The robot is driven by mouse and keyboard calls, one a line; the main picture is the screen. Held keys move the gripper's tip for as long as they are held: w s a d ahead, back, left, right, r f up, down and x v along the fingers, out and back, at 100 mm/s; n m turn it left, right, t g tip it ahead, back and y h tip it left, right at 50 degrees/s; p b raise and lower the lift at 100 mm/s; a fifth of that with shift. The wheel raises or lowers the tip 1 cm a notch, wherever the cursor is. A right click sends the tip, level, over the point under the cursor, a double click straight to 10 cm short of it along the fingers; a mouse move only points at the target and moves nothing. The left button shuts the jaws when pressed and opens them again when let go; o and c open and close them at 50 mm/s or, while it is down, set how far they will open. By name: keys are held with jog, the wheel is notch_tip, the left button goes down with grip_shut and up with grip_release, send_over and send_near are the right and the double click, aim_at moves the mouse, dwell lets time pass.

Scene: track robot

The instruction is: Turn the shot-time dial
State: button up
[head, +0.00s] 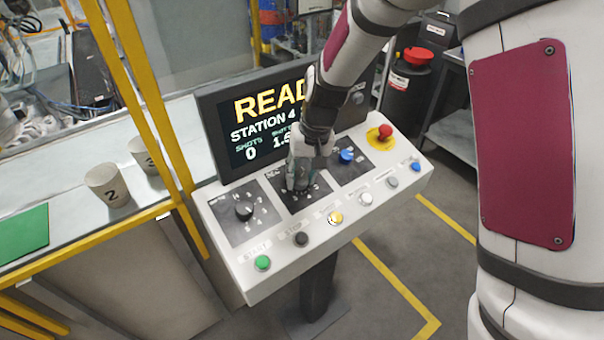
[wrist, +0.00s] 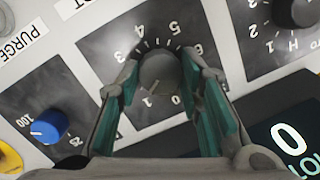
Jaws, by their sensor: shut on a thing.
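The shot-time dial (wrist: 158,72) is a dark round knob on the middle black plate of the console, with a numbered scale around it. In the wrist view the panel appears upside down, and the knob sits between the teal-padded fingers of my gripper (wrist: 163,84). My gripper is shut on the dial, one finger on each side. In the head view my gripper (head: 299,184) comes down onto the middle plate and hides most of the knob.
A black dial (head: 244,210) is left of the gripper and a blue knob (head: 346,156) right. A red emergency button (head: 385,131) stands at the console's right end. Several coloured buttons line the front edge. Paper cups (head: 107,186) stand on the bench at left.

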jog(key=n, duration=0.3)
jog(key=shift+n+h+b, duration=0.3)
jog(key=shift+b, duration=0.05)
jog(key=shift+n+b, duration=0.3)
jog(key=shift+n, duration=1.4)
jog(key=shift+h, duration=0.3)
jog(key=o, duration=1.2)
jog(key=shift+c, duration=0.2)
jog(key=shift+a, duration=0.1)
jog(key=shift+r, duration=0.1)
